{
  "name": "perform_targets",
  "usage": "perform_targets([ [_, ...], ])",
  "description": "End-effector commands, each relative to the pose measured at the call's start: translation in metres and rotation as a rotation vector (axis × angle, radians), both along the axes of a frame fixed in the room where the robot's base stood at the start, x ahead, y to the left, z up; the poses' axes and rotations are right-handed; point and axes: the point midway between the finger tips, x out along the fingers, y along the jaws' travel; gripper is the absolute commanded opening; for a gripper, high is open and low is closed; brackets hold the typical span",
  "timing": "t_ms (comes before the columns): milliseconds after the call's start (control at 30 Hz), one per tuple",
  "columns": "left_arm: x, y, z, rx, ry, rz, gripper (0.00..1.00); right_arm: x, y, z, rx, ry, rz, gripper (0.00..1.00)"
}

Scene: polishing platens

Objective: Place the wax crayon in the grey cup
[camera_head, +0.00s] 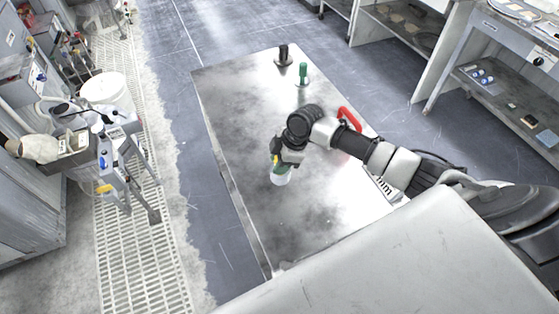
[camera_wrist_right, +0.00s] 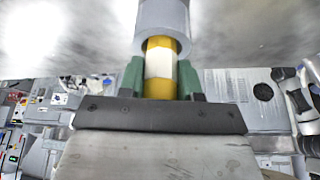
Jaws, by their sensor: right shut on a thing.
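The wax crayon is yellow with a pale label band; it shows in the right wrist view (camera_wrist_right: 160,70), standing between the green fingers. My right gripper (camera_wrist_right: 161,82) is shut on it. In the head view my right gripper (camera_head: 280,166) points down over the metal table, and the crayon is mostly hidden there. The grey cup (camera_wrist_right: 163,15) is at the crayon's far end in the wrist view, and that end passes inside the cup's rim. In the head view the pale cup (camera_head: 281,179) is right below the fingers. How deep the crayon sits is hidden. My left gripper is not in view.
The metal table (camera_head: 235,120) is largely bare. A black-handled tool (camera_head: 283,54) and a green-handled tool (camera_head: 303,73) stand at its far end. A red handle (camera_head: 348,117) shows behind my right wrist. A cluttered cart is at left and shelves (camera_head: 500,85) at right.

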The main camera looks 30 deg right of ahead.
Motion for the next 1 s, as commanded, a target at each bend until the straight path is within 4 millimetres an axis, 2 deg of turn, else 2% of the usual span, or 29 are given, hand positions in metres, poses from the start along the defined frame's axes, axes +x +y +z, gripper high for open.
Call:
perform_targets([
  [67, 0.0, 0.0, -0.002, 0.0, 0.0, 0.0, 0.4, 0.0, 0.0, -0.003, 0.0, 0.0, -0.001, 0.1],
  [100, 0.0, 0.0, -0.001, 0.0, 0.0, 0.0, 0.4, 0.0, 0.0, -0.003, 0.0, 0.0, 0.0, 0.38],
  [233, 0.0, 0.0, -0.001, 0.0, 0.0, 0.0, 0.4, 0.0, 0.0, -0.002, 0.0, 0.0, 0.0, 0.58],
  [500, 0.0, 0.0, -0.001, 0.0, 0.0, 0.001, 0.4, 0.0, 0.0, -0.001, 0.0, 0.0, 0.0, 0.59],
  [633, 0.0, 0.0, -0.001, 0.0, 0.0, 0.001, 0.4, 0.0, -0.003, 0.006, 0.0, -0.002, -0.001, 0.59],
  [767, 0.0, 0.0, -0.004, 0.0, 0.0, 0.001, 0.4, -0.003, -0.011, 0.026, -0.001, -0.004, 0.0, 0.59],
  [1000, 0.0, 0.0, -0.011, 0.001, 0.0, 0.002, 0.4, -0.009, -0.03, 0.074, 0.0, -0.005, 0.0, 0.59],
])
